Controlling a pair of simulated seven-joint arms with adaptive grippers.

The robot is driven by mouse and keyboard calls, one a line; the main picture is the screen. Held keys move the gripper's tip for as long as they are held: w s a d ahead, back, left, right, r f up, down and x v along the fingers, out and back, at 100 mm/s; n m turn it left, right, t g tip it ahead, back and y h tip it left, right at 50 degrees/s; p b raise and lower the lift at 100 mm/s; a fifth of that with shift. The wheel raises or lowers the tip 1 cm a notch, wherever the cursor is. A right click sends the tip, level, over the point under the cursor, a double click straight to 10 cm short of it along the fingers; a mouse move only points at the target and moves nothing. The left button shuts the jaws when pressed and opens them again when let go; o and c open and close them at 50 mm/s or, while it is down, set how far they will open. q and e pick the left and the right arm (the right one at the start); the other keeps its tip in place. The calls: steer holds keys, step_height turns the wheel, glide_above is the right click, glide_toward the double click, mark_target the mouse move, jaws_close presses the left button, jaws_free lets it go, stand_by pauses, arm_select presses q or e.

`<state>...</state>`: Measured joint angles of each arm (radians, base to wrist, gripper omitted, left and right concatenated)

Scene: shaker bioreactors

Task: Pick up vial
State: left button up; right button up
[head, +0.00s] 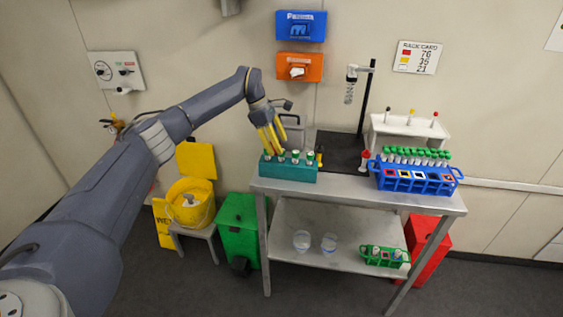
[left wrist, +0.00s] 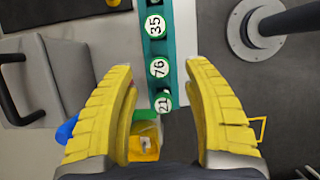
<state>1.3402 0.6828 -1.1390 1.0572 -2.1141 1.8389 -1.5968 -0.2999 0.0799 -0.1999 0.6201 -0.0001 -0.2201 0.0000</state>
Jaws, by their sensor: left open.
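A teal rack (head: 288,174) stands on the left end of the metal table and holds several vials with green-rimmed white caps. In the left wrist view the caps of the vials read 35 (left wrist: 155,27), 76 (left wrist: 158,67) and 21 (left wrist: 163,103), in a line along the rack. My left gripper (head: 276,146) has yellow fingers pointing down at the rack. It is open and empty; in the left wrist view its fingertips (left wrist: 160,70) lie on either side of the cap marked 76. I cannot tell its exact height over the caps. My right gripper is not in view.
A blue rack (head: 413,185) with green-capped tubes stands at the table's right, before a white stand (head: 409,128). A rule card (head: 417,57) hangs on the wall. Bins stand on the floor.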

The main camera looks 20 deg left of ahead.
mark_target(282, 162)
arm_select(q)
steer(key=shift+x, duration=2)
jaws_close()
